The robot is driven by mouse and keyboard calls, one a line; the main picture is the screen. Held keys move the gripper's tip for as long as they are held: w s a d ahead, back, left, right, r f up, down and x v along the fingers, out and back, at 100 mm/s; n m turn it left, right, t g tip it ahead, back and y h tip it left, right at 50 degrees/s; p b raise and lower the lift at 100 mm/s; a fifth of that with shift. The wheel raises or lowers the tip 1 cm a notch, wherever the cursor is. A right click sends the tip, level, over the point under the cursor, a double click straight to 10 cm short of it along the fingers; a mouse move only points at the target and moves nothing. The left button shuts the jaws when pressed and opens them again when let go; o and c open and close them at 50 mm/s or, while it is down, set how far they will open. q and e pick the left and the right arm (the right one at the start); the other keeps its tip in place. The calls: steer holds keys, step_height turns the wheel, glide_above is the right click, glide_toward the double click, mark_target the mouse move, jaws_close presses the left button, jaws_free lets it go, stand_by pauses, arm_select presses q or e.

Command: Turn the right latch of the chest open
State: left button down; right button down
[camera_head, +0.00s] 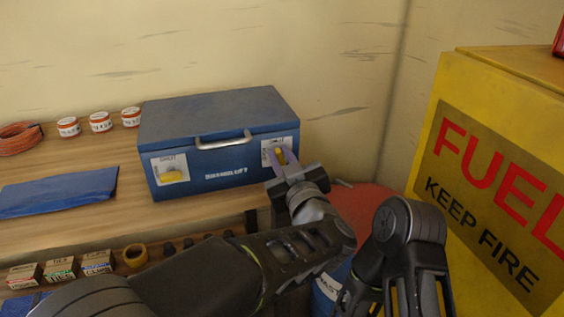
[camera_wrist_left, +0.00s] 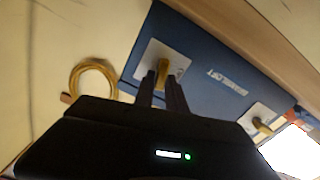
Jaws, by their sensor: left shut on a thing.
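The blue chest (camera_head: 222,158) stands on the wooden bench with its lid down. Its right latch (camera_head: 280,156) is a yellow handle on a white plate at the front right; it stands roughly upright, slightly tilted. The left latch (camera_head: 173,176) lies level on its own plate. My left gripper (camera_head: 280,164) is at the right latch, its fingers shut on the yellow handle. In the left wrist view the right latch (camera_wrist_left: 162,70) shows between the fingertips (camera_wrist_left: 160,80), and the left latch (camera_wrist_left: 262,127) is farther right. The fingers partly cover the right latch. My right gripper is not visible.
A yellow fuel cabinet (camera_head: 490,170) stands at the right. A red drum top (camera_head: 370,207) is below the bench end. Several small tins (camera_head: 100,121), an orange hose coil (camera_head: 18,138) and a blue folded sheet (camera_head: 60,191) lie left of the chest.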

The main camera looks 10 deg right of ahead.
arm_select(q)
steer(key=shift+a+f+n+b, duration=0.15)
steer(key=shift+f+n+b, duration=0.05)
steer(key=shift+n+b, duration=2.1)
steer(key=shift+a+f+n+b, duration=0.1)
steer(key=shift+f+n+b, duration=0.1)
steer(key=shift+n+b, duration=2.1)
steer(key=shift+a+f+n+b, duration=0.2)
steer(key=shift+n+b, duration=1.45)
steer(key=shift+n, duration=1.25)
steer(key=c, duration=1.4)
jaws_free()
steer(key=shift+c, duration=0.2)
steer(key=shift+s+r, duration=0.1)
steer(key=shift+s, duration=0.05)
